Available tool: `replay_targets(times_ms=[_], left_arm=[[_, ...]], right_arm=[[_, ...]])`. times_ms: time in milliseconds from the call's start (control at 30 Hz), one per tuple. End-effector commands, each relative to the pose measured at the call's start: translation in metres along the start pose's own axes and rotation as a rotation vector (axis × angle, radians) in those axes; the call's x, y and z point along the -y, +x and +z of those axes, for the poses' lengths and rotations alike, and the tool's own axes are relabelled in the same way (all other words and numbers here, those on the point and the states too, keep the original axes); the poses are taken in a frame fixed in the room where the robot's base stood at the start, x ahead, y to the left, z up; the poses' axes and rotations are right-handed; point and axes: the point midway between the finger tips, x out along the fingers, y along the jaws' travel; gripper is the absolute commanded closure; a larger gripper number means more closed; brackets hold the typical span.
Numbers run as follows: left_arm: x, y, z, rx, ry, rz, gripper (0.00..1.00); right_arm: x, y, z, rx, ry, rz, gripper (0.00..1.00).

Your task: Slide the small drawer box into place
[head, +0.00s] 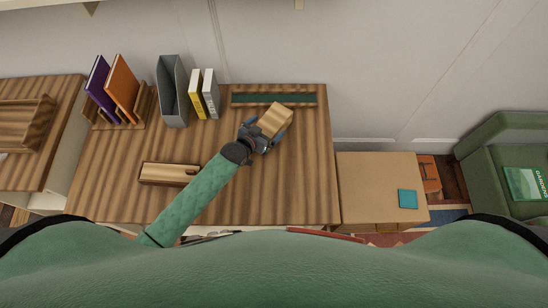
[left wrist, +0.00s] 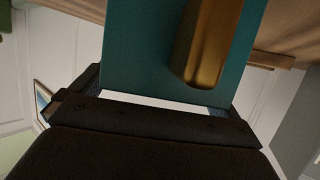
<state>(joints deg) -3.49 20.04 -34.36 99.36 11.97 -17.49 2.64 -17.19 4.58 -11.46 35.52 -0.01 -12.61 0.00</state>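A small light-wood box (head: 275,119) is at my left gripper (head: 264,138), over the right part of the striped wooden desk (head: 290,190). It is turned at an angle to the desk edges. In the left wrist view, a teal face (left wrist: 145,50) with a brass bar handle (left wrist: 208,40) fills the space between the dark fingers. The gripper appears closed on this box; its underside is hidden, so I cannot tell if it touches the desk. Behind it is a long wooden frame with a dark green inside (head: 273,99). My right gripper is not in view.
A low wooden box (head: 170,174) lies near my left forearm. Books in a rack (head: 122,90), a grey file holder (head: 172,90) and two upright books (head: 203,94) stand at the back. A lower cabinet (head: 375,185) adjoins on the right. The front right desk area is clear.

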Motion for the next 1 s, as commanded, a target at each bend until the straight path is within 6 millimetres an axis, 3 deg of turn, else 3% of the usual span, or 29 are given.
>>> replay_targets(times_ms=[233, 700, 1000], left_arm=[[0.000, -0.005, 0.001, 0.001, 0.000, 0.000, 0.00], [0.000, -0.060, 0.000, 0.000, 0.001, 0.000, 0.00], [-0.001, -0.070, 0.000, -0.001, 0.000, 0.000, 0.00]], right_arm=[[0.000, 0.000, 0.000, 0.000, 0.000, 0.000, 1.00], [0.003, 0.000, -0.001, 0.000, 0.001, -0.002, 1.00], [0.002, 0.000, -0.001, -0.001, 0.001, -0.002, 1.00]])
